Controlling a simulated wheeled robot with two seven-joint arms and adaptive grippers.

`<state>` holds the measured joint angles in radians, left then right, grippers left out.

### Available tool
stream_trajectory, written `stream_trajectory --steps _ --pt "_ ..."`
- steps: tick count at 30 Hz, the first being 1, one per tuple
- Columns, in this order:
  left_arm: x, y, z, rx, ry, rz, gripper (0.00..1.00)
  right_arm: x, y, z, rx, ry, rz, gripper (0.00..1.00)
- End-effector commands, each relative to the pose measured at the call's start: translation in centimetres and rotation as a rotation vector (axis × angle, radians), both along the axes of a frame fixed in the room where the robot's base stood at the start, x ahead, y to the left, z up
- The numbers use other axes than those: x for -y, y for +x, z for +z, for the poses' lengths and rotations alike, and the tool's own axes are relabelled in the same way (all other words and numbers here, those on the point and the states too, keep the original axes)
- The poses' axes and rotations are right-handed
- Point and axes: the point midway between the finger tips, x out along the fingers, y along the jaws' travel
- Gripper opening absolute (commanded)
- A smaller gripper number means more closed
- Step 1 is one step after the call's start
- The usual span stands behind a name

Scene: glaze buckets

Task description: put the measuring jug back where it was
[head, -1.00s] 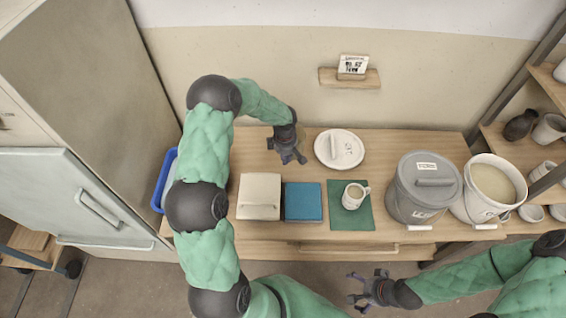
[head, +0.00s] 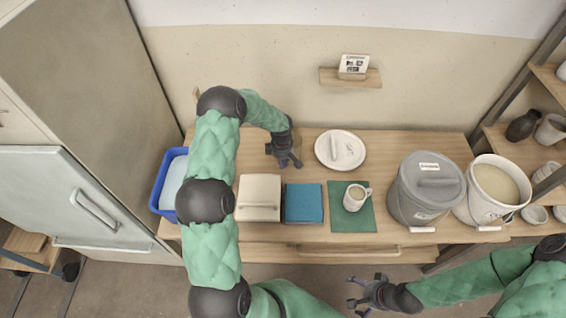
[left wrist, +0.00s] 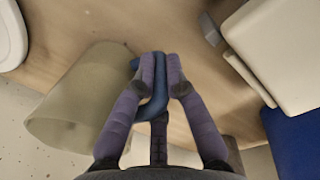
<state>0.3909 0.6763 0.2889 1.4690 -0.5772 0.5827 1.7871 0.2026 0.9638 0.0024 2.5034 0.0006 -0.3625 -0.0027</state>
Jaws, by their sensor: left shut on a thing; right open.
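The measuring jug (left wrist: 75,105) is a translucent beige vessel with a blue handle (left wrist: 153,108), seen in the left wrist view. My left gripper (left wrist: 160,68) is shut on that handle, with the jug's body to the left of the fingers. In the head view my left gripper (head: 290,162) is over the back of the table, left of the white lid. My wrist hides the jug there. I cannot tell whether the jug touches the table. My right gripper (head: 356,291) is open and empty in front of the table.
On the table (head: 400,140) stand a cream box (head: 259,190), a blue box (head: 304,203), a mug (head: 354,198) on a green mat (head: 350,224), a white round lid (head: 352,138), a grey lidded bucket (head: 420,205) and an open white bucket (head: 480,208). A blue tub (head: 160,185) is at left.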

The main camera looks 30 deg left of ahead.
Motion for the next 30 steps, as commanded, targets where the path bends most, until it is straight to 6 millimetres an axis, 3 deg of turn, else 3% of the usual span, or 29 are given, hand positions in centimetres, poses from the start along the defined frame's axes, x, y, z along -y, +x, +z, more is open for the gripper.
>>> stream_trajectory --steps 3,4,6,20,30 --pt "0.0 0.1 -0.3 0.002 0.000 0.000 0.00 0.0 0.0 -0.4 0.000 0.000 0.000 1.00" --pt "0.0 0.0 -0.4 0.000 0.000 0.000 0.16 0.0 0.0 -0.4 0.000 0.000 0.000 1.00" --pt "0.0 0.0 -0.3 0.000 0.000 0.000 0.36 0.0 0.0 -0.3 0.000 0.000 0.000 1.00" --pt "0.0 0.0 0.2 -0.001 0.000 0.000 0.37 0.0 0.0 0.2 0.000 0.000 0.000 1.00" --pt "0.1 -0.3 6.6 0.002 0.001 -0.001 0.37 0.0 0.0 1.9 0.000 0.000 0.000 1.00"
